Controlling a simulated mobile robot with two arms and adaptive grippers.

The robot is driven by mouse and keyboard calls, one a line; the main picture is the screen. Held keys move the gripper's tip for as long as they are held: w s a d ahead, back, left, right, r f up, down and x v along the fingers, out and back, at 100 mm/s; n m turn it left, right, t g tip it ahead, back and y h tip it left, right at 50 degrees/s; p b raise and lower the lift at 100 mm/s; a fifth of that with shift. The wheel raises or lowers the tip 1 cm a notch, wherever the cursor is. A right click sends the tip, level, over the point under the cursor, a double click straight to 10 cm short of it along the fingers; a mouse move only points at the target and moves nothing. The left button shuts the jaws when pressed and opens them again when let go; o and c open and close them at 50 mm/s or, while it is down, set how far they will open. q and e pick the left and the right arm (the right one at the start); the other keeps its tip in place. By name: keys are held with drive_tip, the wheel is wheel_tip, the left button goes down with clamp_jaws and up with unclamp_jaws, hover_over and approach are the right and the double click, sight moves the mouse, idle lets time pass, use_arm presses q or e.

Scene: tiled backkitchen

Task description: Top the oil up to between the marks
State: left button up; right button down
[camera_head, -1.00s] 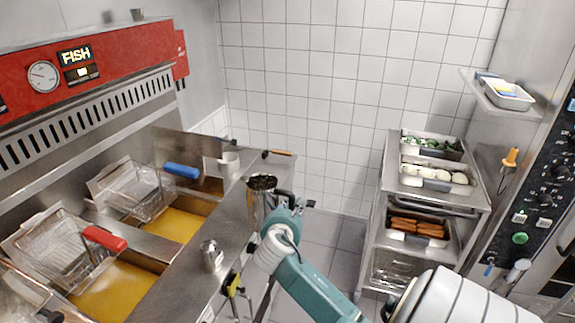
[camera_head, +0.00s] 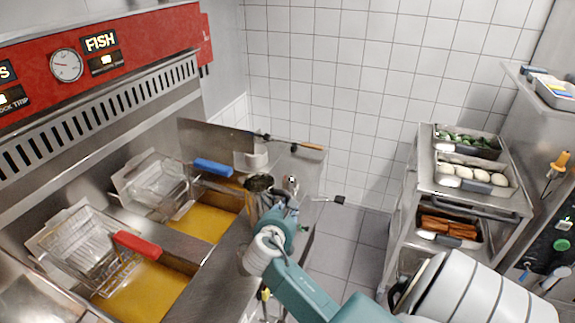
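A metal jug (camera_head: 255,201) with a dark inside is at the fryer's front ledge (camera_head: 222,262), near the far vat and roughly upright. My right gripper (camera_head: 277,212) is at its right side and appears shut on it; the fingers are mostly hidden. The far vat holds yellow oil (camera_head: 203,222), and the near vat holds yellow oil (camera_head: 146,292). Level marks cannot be made out in either vat. My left gripper is not in view.
A blue-handled basket (camera_head: 160,188) and a red-handled basket (camera_head: 90,245) are at the vats. A wooden-handled tool (camera_head: 312,146) lies at the back, and a black-ended handle (camera_head: 338,199) sticks out over the floor. A trolley (camera_head: 425,180) with food pans stands right.

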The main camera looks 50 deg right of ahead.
sight(272, 197)
drive_tip(key=shift+w+a+r+n+g+p, duration=0.15)
drive_tip(key=shift+w+a+r+n+g, duration=0.2)
drive_tip(key=shift+w+r, duration=0.35)
drive_tip(key=shift+w+a+r+n+g+p, duration=0.25)
drive_tip(key=shift+w+r+n, duration=0.25)
drive_tip(key=shift+w, duration=0.3)
drive_tip(key=shift+w+a+r+n+g+p, duration=0.15)
drive_tip(key=shift+w+r+n+g, duration=0.25)
drive_tip(key=shift+w+r, duration=0.35)
drive_tip(key=shift+w+a+r+h, duration=0.2)
drive_tip(key=shift+w+h, duration=0.1)
drive_tip(key=shift+w, duration=0.1)
drive_tip(key=shift+w+a+r+n, duration=0.15)
drive_tip(key=shift+w+n, duration=0.1)
drive_tip(key=shift+w, duration=0.15)
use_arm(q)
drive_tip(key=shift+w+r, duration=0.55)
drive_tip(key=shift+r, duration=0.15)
use_arm(e)
drive_tip(key=shift+w+a+r+n+g+h, duration=0.3)
drive_tip(key=shift+w+r+n+g+h, duration=0.15)
drive_tip(key=shift+w+n+g, duration=0.3)
drive_tip(key=shift+w+a+r+n+g+h, duration=0.4)
drive_tip(key=shift+w+n+g, duration=0.25)
drive_tip(key=shift+n, duration=0.35)
drive_tip(key=shift+w+a+r+n+g+h, duration=0.25)
drive_tip(key=shift+w+r+n+g+h, duration=0.15)
drive_tip(key=shift+w+n+g, duration=0.35)
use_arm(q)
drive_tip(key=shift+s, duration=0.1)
